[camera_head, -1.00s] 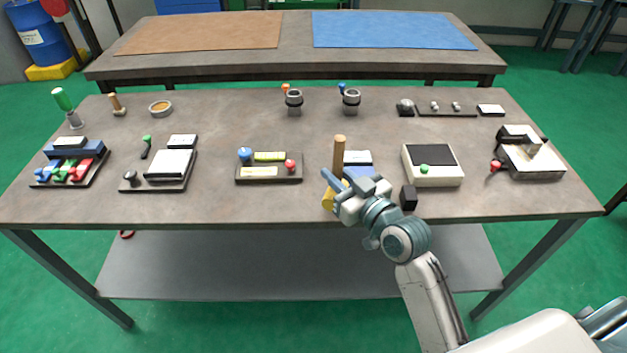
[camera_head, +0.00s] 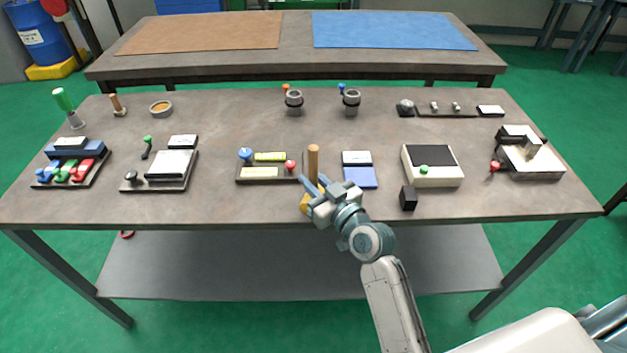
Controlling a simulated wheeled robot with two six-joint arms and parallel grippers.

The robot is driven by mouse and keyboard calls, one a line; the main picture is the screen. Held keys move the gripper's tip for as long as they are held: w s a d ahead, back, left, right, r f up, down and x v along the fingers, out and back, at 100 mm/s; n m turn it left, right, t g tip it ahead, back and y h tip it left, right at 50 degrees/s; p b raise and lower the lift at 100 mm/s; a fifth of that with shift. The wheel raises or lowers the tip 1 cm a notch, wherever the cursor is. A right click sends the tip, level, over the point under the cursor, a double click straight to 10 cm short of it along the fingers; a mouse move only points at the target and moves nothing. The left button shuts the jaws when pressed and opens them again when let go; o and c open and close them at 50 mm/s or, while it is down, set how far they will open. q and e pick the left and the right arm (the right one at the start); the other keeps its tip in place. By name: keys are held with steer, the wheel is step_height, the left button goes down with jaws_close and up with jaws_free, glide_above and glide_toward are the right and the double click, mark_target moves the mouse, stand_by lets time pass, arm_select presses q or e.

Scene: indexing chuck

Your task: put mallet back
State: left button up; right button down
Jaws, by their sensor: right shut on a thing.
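The mallet has an upright wooden handle (camera_head: 313,160) and a yellow part low down (camera_head: 305,203), partly hidden by my gripper. My right gripper (camera_head: 314,190) is shut on the mallet near the table's front edge. I cannot tell whether the mallet touches the table. A blue pad (camera_head: 361,178) with a white-topped block (camera_head: 356,158) behind it lies just right of the gripper, and the pad is bare. My left gripper is not in view.
A panel with blue and red knobs (camera_head: 268,181) stands close left of the mallet. A small black block (camera_head: 408,198) and a cream box with a green button (camera_head: 433,178) are to the right.

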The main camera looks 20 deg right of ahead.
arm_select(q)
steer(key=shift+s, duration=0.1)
arm_select(e)
steer(key=c, duration=1.3)
jaws_free()
steer(key=shift+c, duration=0.2)
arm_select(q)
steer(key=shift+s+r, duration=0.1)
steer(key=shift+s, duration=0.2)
arm_select(e)
steer(key=shift+o, duration=0.2)
steer(key=shift+r, duration=0.1)
steer(key=shift+s+d+f, duration=0.2)
steer(key=shift+s, duration=0.4)
arm_select(q)
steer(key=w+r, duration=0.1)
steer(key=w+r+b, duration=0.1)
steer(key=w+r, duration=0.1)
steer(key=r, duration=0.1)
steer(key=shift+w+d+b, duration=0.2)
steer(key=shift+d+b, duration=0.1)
steer(key=shift+b, duration=0.1)
arm_select(e)
steer(key=v, duration=1)
steer(key=shift+s+r, duration=0.2)
steer(key=shift+s, duration=0.2)
steer(key=shift+d, duration=0.1)
